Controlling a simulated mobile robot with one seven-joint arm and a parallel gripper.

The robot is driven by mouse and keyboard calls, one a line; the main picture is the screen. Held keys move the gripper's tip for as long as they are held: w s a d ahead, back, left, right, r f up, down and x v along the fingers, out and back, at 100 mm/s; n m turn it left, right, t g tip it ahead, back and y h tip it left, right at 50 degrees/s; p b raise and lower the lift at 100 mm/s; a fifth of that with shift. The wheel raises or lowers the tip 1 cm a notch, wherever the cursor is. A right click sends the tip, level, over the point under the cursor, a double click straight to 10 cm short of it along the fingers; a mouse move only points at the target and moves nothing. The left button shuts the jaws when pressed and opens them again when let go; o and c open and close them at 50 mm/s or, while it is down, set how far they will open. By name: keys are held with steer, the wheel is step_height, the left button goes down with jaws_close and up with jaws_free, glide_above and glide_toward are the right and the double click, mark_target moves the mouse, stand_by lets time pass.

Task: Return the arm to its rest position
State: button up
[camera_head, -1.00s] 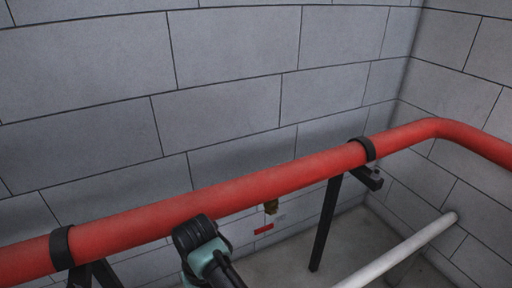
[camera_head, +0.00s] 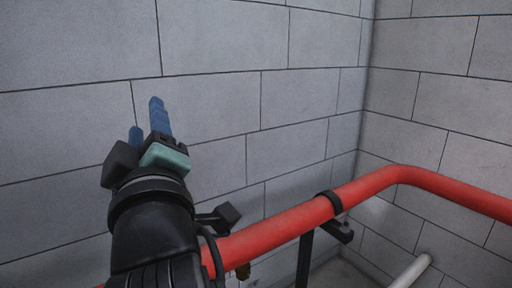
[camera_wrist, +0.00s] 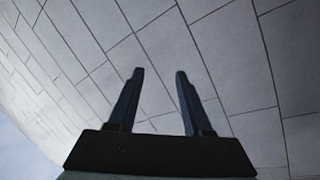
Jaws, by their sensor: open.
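My gripper (camera_head: 148,120) is raised in the left half of the head view, with its two blue fingers pointing up in front of the grey block wall. My black and teal wrist is below it and hides part of the red pipe. In the wrist view, my gripper (camera_wrist: 160,80) has its two dark fingers apart. Nothing is between them, and only the grey wall (camera_wrist: 240,60) shows behind.
A red pipe (camera_head: 300,217) runs across the lower part of the head view and bends at the right. A black clamp and post (camera_head: 305,255) support it. A white pipe (camera_head: 412,270) is at the lower right. The wall (camera_head: 210,40) corners at the right.

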steer(key=s+d+r+m+t+h+p, duration=0.2)
steer(key=s+d+r+m+t+h, duration=0.6)
steer(key=s+d+r+m, duration=0.6)
step_height(320, 180, up, 11)
steer(key=w+p, duration=0.1)
steer(key=p, duration=1)
steer(key=shift+w+f+m, duration=0.15)
steer(key=shift+w+m, duration=0.1)
steer(key=shift+m, duration=0.15)
steer(key=shift+a+y, duration=0.15)
steer(key=shift+y, duration=0.15)
